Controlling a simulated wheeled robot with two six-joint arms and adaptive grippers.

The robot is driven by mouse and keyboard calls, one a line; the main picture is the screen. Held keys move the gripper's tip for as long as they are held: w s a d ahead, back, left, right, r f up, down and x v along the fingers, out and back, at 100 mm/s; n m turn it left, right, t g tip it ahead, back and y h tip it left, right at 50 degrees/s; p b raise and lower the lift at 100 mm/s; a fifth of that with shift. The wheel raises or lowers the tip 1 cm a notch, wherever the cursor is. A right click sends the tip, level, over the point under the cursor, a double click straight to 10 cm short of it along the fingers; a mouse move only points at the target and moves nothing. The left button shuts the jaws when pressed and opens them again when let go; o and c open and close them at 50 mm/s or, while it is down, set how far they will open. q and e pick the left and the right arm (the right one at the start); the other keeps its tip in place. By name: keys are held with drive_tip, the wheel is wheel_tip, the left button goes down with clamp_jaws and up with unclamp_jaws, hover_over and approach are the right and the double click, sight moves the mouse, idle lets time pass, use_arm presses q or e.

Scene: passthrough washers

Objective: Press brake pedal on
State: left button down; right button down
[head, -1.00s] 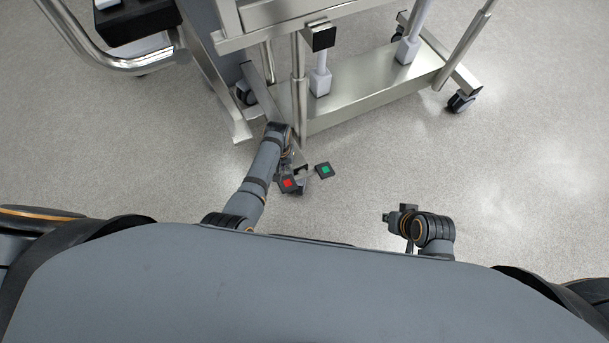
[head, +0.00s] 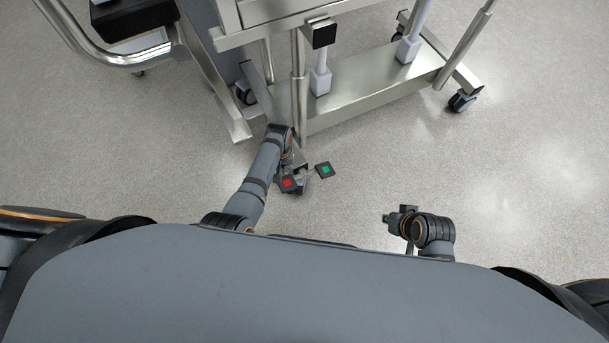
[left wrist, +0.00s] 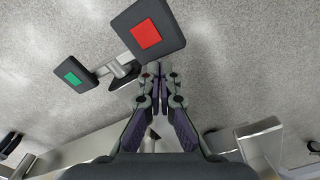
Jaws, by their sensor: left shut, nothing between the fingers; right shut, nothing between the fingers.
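Two dark square foot pedals stand out from the base of the steel cart. One has a red patch (head: 289,183); it also shows large at the top of the left wrist view (left wrist: 146,35). The other has a green patch (head: 325,169) and shows at left in the left wrist view (left wrist: 73,77). My left gripper (left wrist: 158,66) is shut and empty, its fingertips just below the red pedal's edge in that view. I cannot tell whether they touch it. In the head view it is partly hidden by its own arm. My right gripper (head: 388,217) is shut and empty, away from the pedals.
The steel cart's lower shelf (head: 375,98) and its posts stand just beyond the pedals. A caster (head: 462,102) is at the right end. A curved steel handle (head: 103,58) is at upper left. The speckled floor (head: 510,190) is clear at right.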

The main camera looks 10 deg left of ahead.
use_arm(q)
drive_tip(key=shift+f+b, duration=1.2)
drive_tip(key=shift+f, duration=0.6)
idle(0.5)
drive_tip(key=shift+r, duration=0.1)
wheel_tip(320, 180, up, 7)
drive_tip(key=p, duration=0.8)
drive_tip(key=shift+s, duration=0.1)
